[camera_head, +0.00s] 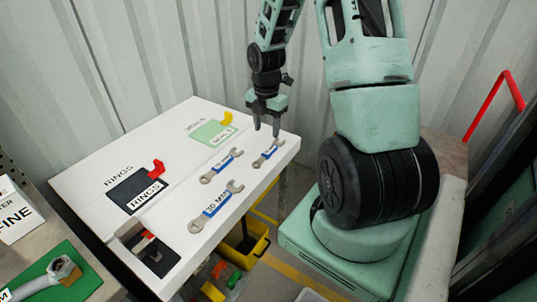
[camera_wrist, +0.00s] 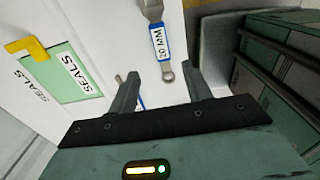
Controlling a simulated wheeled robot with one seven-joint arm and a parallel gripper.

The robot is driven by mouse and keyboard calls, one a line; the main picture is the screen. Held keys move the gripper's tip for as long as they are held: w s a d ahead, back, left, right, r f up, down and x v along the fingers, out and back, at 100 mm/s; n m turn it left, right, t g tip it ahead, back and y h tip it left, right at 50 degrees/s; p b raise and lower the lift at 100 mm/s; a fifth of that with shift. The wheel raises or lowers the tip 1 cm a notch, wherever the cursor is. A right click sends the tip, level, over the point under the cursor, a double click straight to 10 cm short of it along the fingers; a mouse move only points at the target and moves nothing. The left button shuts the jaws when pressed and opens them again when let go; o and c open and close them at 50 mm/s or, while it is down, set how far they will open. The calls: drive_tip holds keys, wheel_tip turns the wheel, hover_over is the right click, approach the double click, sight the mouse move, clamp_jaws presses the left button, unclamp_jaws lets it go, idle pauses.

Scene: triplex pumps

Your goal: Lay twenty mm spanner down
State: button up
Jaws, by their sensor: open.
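The twenty mm spanner (camera_wrist: 160,45) is grey metal with a blue-edged white label reading 20 MM. In the wrist view it lies on the white tabletop, its small ring end between and just beyond my fingertips. In the head view the spanner nearest my gripper (camera_head: 268,153) appears to be this one, flat near the table's far right corner. My gripper (camera_head: 267,126) is open and empty just above and behind it, fingers pointing down. The wrist view shows both fingers (camera_wrist: 160,82) spread apart, not touching the spanner. Part of another spanner is hidden behind the left finger.
Two more spanners (camera_head: 220,166) (camera_head: 215,206) lie in a row on the white table (camera_head: 95,165). A green SEALS mat (camera_head: 213,133) and a dark RINGS mat (camera_head: 138,188) are to the left. A yellow bin (camera_head: 245,245) stands below the table's right edge.

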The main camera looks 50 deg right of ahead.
sight(268, 150)
drive_tip(key=f, duration=0.8)
drive_tip(key=shift+s+d+f, duration=0.2)
drive_tip(key=shift+d, duration=0.05)
clamp_jaws()
